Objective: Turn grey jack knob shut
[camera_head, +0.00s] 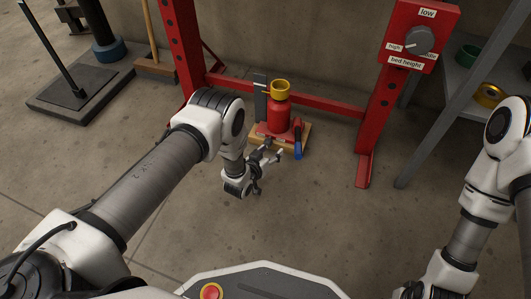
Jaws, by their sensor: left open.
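A red bottle jack (279,115) with a yellow top (280,89) stands upright on a wooden board (304,134) on the floor. A grey jack knob cannot be made out; the jack's lower front is partly behind my gripper. My left gripper (274,150) is open at the board's front edge, just in front of the jack's base, with its fingers pointing toward it. Whether it touches anything cannot be told. My right arm comes in at the right; its gripper is out of the picture.
A red panel (398,22) carries a grey dial (420,40) marked bed height. A grey shelf (470,80) stands right. Floor in front is clear.

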